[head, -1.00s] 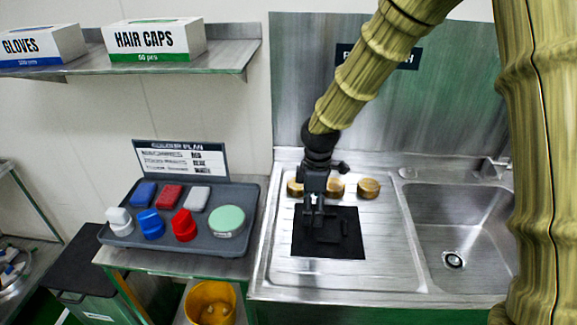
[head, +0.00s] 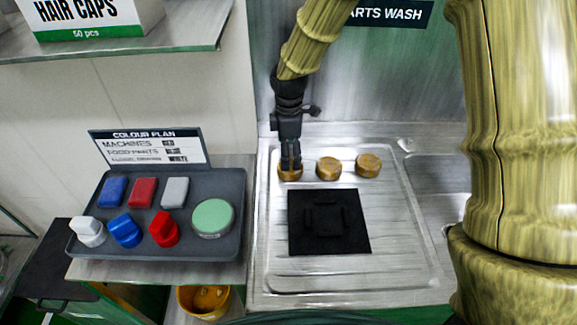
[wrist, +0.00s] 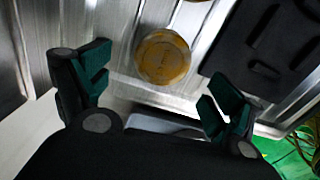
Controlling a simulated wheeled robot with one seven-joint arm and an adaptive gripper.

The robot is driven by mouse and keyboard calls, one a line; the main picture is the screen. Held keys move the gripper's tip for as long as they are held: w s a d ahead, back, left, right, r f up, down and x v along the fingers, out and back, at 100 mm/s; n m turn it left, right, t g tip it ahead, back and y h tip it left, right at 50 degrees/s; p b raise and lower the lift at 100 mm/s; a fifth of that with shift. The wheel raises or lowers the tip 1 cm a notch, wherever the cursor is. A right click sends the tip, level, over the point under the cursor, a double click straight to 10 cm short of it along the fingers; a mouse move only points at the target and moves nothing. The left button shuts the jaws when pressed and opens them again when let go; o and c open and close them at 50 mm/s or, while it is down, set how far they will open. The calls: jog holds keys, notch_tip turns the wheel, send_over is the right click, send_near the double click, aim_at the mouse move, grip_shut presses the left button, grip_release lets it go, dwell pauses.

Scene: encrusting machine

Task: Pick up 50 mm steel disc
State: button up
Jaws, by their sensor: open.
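Three brass-coloured round discs stand in a row at the back of the steel drainboard: a left one (head: 297,175), a middle one (head: 329,168) and a right one (head: 368,165). I cannot tell their sizes or read a marking. My gripper (head: 291,160) points down at the left disc and partly covers it in the head view. In the wrist view my gripper (wrist: 155,85) is open and empty, with a disc (wrist: 162,57) showing beyond the gap between its green-tipped fingers. Part of another disc shows at that view's top edge.
A grey tray (head: 85,250) with coloured blocks, brushes and a green round pad is at left, below a colour plan sign (head: 150,148). A sink is at right, partly hidden by my arm.

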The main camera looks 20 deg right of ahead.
jog(key=shift+f, duration=0.2)
jog(key=shift+s+f, duration=0.1)
jog(key=shift+s, duration=0.2)
jog(key=shift+f+p, duration=0.3)
jog(key=shift+p, duration=0.1)
jog(key=shift+w+f+p, duration=0.1)
jog(key=shift+f+p, duration=0.6)
jog(key=shift+f, duration=1.5)
jog(key=c, duration=1.4)
